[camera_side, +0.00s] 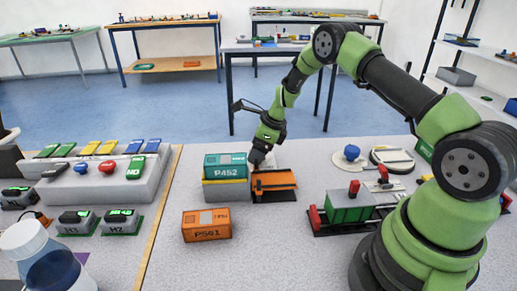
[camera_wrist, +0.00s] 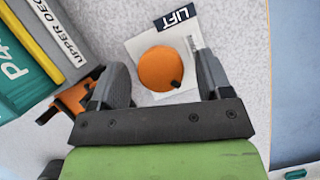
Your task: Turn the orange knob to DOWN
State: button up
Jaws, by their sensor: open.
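The orange knob (camera_wrist: 158,69) is round and sits on a white plate (camera_wrist: 138,47) in the wrist view. A dark mark shows at its lower right edge, and a dark LIFT label (camera_wrist: 176,17) lies at the plate's top. I cannot make out a DOWN marking. My gripper (camera_wrist: 162,60) is open, with one finger on each side of the knob and a gap to it on both sides. In the side view my gripper (camera_side: 261,158) points down behind the orange crane frame (camera_side: 274,181), and the knob is hidden there.
A teal container (camera_side: 225,166) marked P452 is stacked close to the left of my gripper. An orange container (camera_side: 206,225) stands in front. A green wagon (camera_side: 349,204) is to the right, and a button console (camera_side: 105,180) is far left. Bare table lies between the crane frame and wagon.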

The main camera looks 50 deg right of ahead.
jog(key=shift+c, duration=0.3)
jog(key=c, duration=0.9)
jog(key=shift+o, duration=0.2)
jog(key=shift+n, duration=0.3)
jog(key=n+y, duration=0.1)
jog(key=n, duration=0.1)
jog(key=n+g, duration=0.1)
jog(key=n, duration=0.2)
jog(key=shift+d+g+y, duration=0.1)
jog(key=shift+g+y, duration=0.2)
jog(key=shift+y, duration=0.1)
jog(key=n+g, duration=0.1)
jog(key=n, duration=0.1)
jog(key=n+g, duration=0.1)
jog(key=n, duration=0.2)
jog(key=shift+w+n, duration=0.15)
jog(key=shift+n, duration=0.15)
jog(key=shift+n+y, duration=0.3)
jog(key=shift+n, duration=0.2)
jog(key=o, duration=0.9)
